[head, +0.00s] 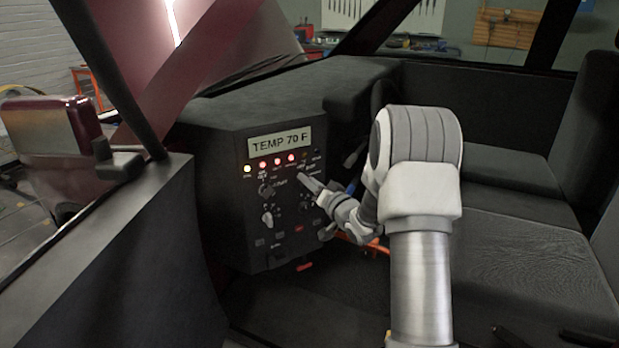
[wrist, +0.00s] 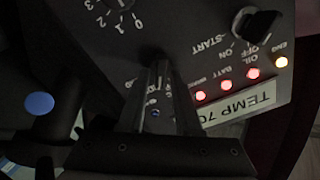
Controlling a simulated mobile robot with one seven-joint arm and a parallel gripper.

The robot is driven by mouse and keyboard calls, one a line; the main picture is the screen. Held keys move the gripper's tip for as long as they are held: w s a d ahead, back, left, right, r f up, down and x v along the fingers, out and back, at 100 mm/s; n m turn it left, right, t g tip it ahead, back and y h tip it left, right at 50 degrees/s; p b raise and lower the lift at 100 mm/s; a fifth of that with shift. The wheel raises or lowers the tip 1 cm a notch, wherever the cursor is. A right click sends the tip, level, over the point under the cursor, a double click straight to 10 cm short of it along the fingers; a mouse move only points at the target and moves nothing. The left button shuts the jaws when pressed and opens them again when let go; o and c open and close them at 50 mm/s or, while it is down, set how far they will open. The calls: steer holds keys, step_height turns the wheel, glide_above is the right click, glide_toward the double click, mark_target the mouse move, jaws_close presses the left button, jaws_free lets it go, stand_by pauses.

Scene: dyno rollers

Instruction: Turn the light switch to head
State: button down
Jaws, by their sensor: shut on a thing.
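The black control panel (head: 235,215) stands in the vehicle's dash, with a "TEMP 70 F" display (head: 280,143) on top. My gripper (head: 305,180) reaches the panel's upper right part, below the row of lights. In the wrist view, which is upside down, my gripper (wrist: 167,68) has its fingers close together on a small dark knob, seemingly the light switch (wrist: 153,54). The fingers hide most of this knob and part of its labels, so I cannot read which position it points to.
An ignition knob (wrist: 257,22) marked START, ON and OFF sits beside my fingers. Red lights (wrist: 227,84) and a yellow light (wrist: 281,62) glow. A blue round button (wrist: 39,104) is at the left in the wrist view. Black seats (head: 510,235) lie to the right.

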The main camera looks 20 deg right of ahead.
steer(key=shift+d+f+m+p, duration=0.15)
steer(key=shift+m+p, duration=1.1)
steer(key=shift+m, duration=1.1)
steer(key=shift+f+m+p, duration=0.15)
steer(key=shift+m+p, duration=1.05)
steer(key=shift+m, duration=1.15)
steer(key=c, duration=0.9)
jaws_free()
